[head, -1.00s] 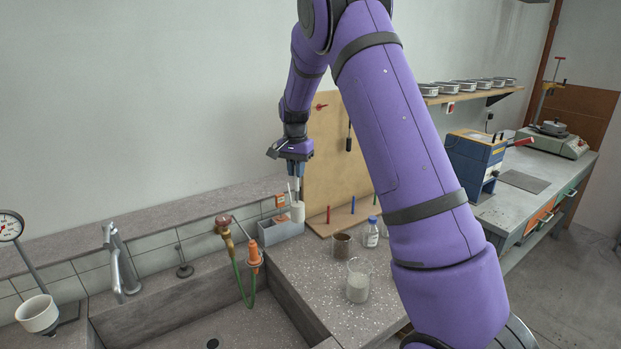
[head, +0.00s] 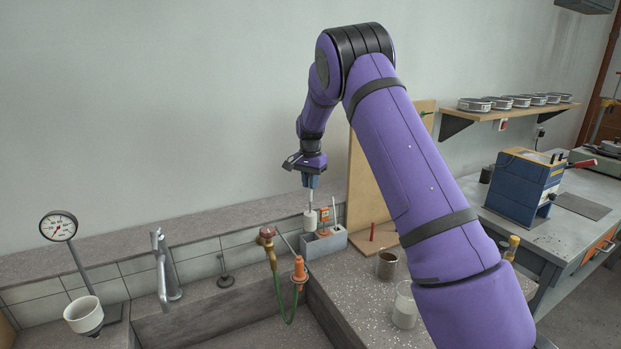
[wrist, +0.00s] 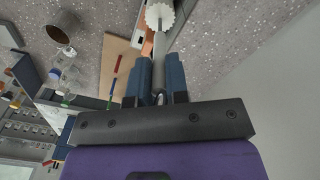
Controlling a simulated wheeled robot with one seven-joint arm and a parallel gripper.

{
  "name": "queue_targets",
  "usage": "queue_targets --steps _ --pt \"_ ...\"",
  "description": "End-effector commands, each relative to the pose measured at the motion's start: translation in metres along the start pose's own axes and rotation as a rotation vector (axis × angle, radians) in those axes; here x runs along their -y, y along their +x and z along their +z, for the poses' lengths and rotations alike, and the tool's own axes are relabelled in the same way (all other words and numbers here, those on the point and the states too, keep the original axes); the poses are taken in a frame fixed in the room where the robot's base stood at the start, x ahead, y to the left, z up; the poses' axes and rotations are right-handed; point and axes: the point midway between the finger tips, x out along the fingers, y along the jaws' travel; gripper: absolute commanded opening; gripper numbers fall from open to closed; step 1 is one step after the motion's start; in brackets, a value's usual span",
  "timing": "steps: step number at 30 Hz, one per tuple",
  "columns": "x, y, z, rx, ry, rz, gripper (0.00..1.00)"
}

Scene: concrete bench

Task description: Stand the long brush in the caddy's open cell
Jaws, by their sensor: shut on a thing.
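My gripper (head: 311,184) is shut on the brush's handle (head: 310,196). The long brush hangs upright, its white round head (head: 310,221) down. The head also shows in the wrist view (wrist: 160,15), beyond the fingertips (wrist: 159,85). The grey caddy (head: 330,243) stands on the bench at the sink's back right corner. The brush head appears just above the caddy's left part; I cannot tell how exactly it lines up with the open cell. A thin white handle (head: 333,208) rises from the caddy's right part.
A cup (head: 387,265) and a beaker (head: 405,305) stand in front.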

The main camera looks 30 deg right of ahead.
Motion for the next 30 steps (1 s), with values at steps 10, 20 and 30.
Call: queue_targets --steps 10,20,30 --pt "0.0 0.024 0.0 0.0 0.0 0.001 0.0" --pt "0.0 0.047 0.0 -0.001 0.0 0.0 0.0" --pt "0.0 0.07 0.0 0.0 -0.001 0.0 0.0"
